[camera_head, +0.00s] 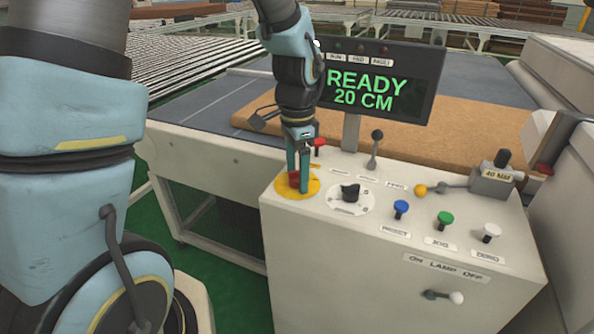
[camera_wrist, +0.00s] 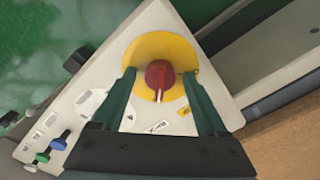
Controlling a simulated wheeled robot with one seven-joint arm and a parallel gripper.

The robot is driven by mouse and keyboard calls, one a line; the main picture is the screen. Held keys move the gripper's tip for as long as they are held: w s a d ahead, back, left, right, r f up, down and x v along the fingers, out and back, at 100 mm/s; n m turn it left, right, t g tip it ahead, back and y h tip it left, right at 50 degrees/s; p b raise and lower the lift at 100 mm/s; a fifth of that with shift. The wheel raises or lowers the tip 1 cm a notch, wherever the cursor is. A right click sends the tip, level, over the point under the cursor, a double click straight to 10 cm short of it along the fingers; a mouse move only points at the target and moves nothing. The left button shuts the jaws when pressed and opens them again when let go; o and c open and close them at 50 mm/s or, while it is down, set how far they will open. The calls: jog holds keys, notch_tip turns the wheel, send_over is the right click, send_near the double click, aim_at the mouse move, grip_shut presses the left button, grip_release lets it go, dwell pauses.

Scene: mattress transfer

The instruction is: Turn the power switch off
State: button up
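A red rotary knob (camera_head: 295,179) sits on a round yellow plate (camera_head: 312,188) at the console's left corner; the plate's lettering is too small to read. My gripper (camera_head: 298,184) points down over it. In the wrist view, the red knob (camera_wrist: 160,76) with a pale pointer line stands on the yellow plate (camera_wrist: 140,52). Whether the fingertips reach the plate is unclear.
The console also carries a black selector knob (camera_head: 350,192), a black-topped lever (camera_head: 376,142), blue (camera_head: 401,208), green (camera_head: 445,219) and white (camera_head: 491,232) buttons, and a lamp toggle (camera_head: 442,296). A display (camera_head: 380,82) reads READY 20 CM. A brown mattress (camera_head: 465,125) lies behind.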

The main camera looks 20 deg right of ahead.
grip_shut()
dwell(0.4)
jog(key=shift+n, duration=0.4)
jog(key=n, duration=0.3)
jog(key=shift+n, duration=0.3)
jog(key=n, duration=0.4)
jog(key=shift+n+p, duration=0.3)
jog(key=shift+p, duration=0.1)
jog(key=n+p, duration=0.1)
jog(key=n, duration=0.3)
jog(key=shift+r+n, duration=0.1)
jog(key=shift+n, duration=0.2)
jog(key=n+p, duration=0.1)
jog(key=n, duration=0.3)
jog(key=shift+p, duration=0.4)
jog(key=shift+n, duration=0.3)
